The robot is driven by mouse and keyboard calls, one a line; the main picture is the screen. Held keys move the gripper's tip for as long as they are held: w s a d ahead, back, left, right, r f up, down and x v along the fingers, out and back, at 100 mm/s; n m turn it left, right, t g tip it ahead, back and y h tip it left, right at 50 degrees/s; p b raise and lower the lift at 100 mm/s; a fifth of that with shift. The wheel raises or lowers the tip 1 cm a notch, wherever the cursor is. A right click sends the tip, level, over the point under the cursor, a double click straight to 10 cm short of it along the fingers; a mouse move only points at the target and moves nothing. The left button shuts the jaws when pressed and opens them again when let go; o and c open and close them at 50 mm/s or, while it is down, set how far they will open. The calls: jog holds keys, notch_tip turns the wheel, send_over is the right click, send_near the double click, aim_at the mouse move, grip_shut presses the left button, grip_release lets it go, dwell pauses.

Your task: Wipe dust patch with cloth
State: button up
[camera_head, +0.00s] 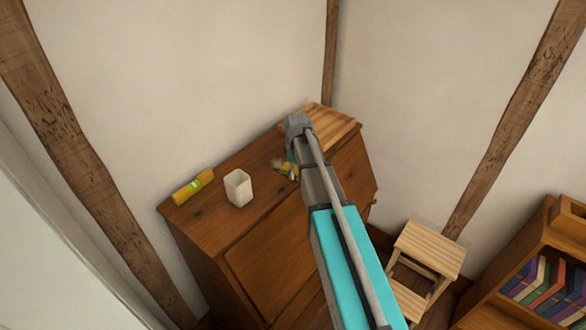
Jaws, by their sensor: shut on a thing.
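My gripper (291,163) is at the top of the brown wooden cabinet, largely hidden behind my own arm. It is shut on a small yellow cloth (287,170), of which only a little shows below the arm's end. The cloth is at or just above the cabinet top; I cannot tell whether it touches. A small pale grey dust patch (277,163) shows on the wood just left of the cloth. Part of the patch may be hidden by the cloth and gripper.
Walls stand behind. A wooden step stool (430,247) and a bookcase (500,290) stand at the right.

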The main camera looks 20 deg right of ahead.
aim_at(274, 163)
jog(key=shift+s+d, duration=0.45)
jog(key=shift+s, duration=0.2)
jog(key=shift+a, duration=0.1)
dwell(0.4)
jog(key=shift+w+a, duration=0.6)
jog(key=shift+w, duration=0.25)
jog(key=shift+w+a, duration=0.55)
jog(key=shift+w, duration=0.25)
jog(key=shift+w, duration=0.1)
jog(key=shift+w+a+f, duration=0.1)
jog(key=shift+w+a, duration=1.05)
jog(key=shift+w, duration=0.3)
jog(key=shift+w+a, duration=0.1)
jog(key=shift+w+a, duration=0.55)
jog(key=shift+w, duration=0.25)
jog(key=shift+w+a, duration=0.55)
jog(key=shift+w, duration=0.25)
